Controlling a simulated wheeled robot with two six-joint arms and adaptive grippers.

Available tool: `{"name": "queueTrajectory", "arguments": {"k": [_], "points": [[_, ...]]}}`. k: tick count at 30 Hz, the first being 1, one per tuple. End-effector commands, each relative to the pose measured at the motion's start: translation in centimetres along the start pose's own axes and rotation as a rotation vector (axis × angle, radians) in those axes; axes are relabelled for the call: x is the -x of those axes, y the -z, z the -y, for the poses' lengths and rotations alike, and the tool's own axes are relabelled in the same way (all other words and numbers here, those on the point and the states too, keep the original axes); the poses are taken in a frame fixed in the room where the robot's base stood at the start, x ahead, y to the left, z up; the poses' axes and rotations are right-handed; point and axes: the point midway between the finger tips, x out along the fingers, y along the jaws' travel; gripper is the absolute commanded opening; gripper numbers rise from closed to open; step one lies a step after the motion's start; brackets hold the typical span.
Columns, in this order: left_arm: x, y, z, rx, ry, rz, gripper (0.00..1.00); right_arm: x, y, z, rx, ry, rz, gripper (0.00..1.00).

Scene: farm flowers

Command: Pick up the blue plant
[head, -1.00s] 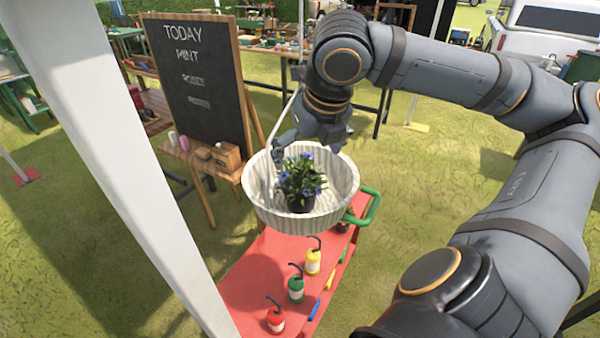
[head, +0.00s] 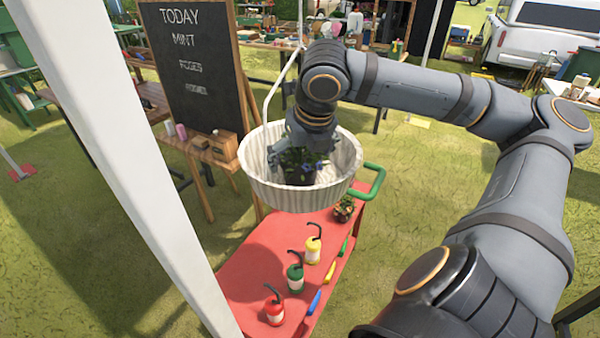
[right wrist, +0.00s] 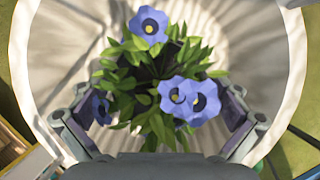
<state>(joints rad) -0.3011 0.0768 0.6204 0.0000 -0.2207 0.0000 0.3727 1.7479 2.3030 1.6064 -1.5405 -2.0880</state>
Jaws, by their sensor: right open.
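The blue plant (head: 303,166) has blue flowers and green leaves in a dark pot. It stands in a white ribbed basket (head: 257,185) with a tall handle. In the right wrist view the blue plant (right wrist: 150,85) fills the middle, with the pale basket wall (right wrist: 285,50) around it. My right gripper (head: 296,160) reaches down into the basket over the plant and partly hides it. In the right wrist view its open fingers (right wrist: 158,122) are on either side of the leaves. I cannot tell whether they touch the plant. My left gripper does not show.
A chalkboard (head: 195,70) stands at the left and a white post (head: 130,150) crosses the foreground.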

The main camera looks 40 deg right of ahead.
Motion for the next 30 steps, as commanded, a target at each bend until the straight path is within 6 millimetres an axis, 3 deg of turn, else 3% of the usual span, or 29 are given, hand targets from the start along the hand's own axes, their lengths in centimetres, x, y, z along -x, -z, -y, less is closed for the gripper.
{"name": "queueTrajectory", "arguments": {"k": [2, 16, 24, 30], "points": [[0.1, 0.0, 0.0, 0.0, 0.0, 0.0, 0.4, 0.1, 0.0, 0.0, 0.0, 0.0, 0.0, 0.99], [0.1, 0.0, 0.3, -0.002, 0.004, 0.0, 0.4, 0.1, 0.0, 0.0, 0.0, 0.0, 0.001, 0.36], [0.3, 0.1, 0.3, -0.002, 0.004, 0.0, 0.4, 0.4, -0.1, 0.0, 0.0, 0.0, 0.001, 0.36], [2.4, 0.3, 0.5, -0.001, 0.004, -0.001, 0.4, 2.4, -1.0, 0.0, -0.001, 0.001, 0.001, 0.36]]}}
